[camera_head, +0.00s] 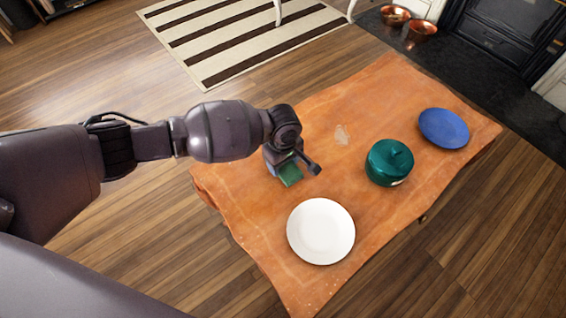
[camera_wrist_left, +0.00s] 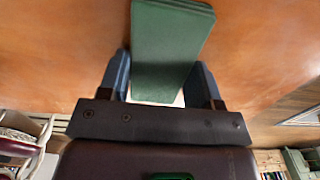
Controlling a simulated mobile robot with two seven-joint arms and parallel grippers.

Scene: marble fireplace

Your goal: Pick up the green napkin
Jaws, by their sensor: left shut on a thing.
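The green napkin (camera_head: 290,175) is at my left gripper, over the left part of the orange-covered table. In the left wrist view the folded napkin (camera_wrist_left: 170,45) lies between the two blue-grey fingers of my left gripper (camera_wrist_left: 160,85). The left gripper is shut on it, and the napkin's far end extends beyond the fingertips. In the head view the wrist covers part of the napkin. I cannot tell whether the napkin touches the table. My right gripper is in neither view.
Copper pots (camera_head: 420,32) sit by the fireplace. A striped rug (camera_head: 235,40) lies behind the table.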

